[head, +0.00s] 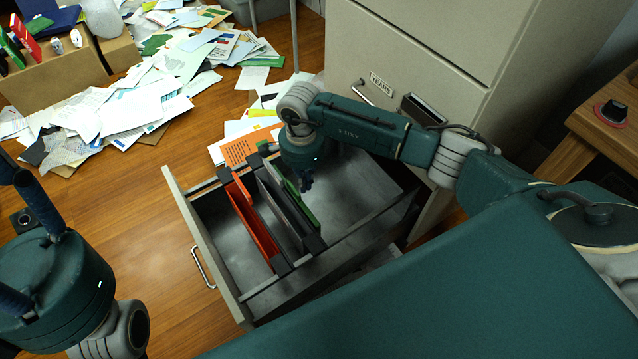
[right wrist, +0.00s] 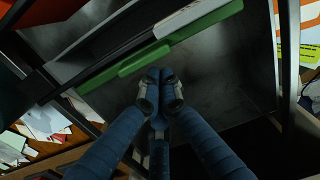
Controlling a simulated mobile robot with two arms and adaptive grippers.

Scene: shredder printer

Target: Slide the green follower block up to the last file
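The green follower block (head: 308,213) stands in the open drawer, just right of the dark grey file (head: 282,206). In the right wrist view the green block (right wrist: 200,28) runs slantwise across the top, with a white piece along its far side. A red file (head: 252,222) stands further left. My right gripper (head: 306,184) reaches down into the drawer on the right side of the green block. Its fingertips (right wrist: 159,88) are together and hold nothing. They are close to the block; contact is unclear. My left gripper (head: 22,215) is at the left edge, its fingers spread and partly cut off.
The drawer's front panel (head: 207,247) and side rail (head: 330,265) surround the files. The drawer floor (head: 350,195) right of the block is bare. The cabinet (head: 420,60) rises behind. Papers (head: 130,100) litter the floor, and a wooden desk (head: 605,125) stands at right.

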